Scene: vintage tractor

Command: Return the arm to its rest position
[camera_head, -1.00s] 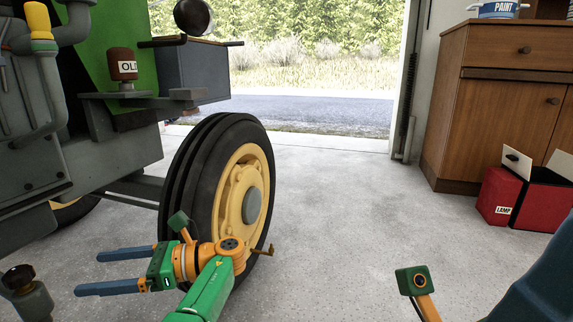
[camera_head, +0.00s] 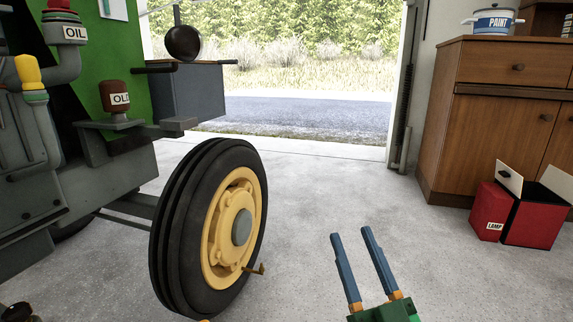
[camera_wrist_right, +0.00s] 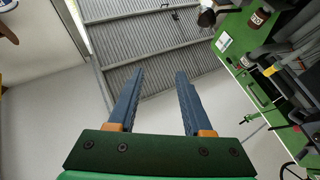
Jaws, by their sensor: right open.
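My right gripper (camera_head: 351,234) stands at the bottom of the head view, right of the tractor wheel. Its two blue fingers point up and are spread apart with nothing between them. In the right wrist view the gripper (camera_wrist_right: 160,75) is also open and empty, its fingers pointing towards the corrugated ceiling (camera_wrist_right: 150,45). The rest of the right arm is hidden below the head view. My left gripper is not in view.
The tractor's front wheel (camera_head: 172,235), with a yellow hub (camera_head: 222,210) and a small brass stem (camera_head: 256,268), stands left of the gripper. The floor (camera_head: 330,195) between is clear.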

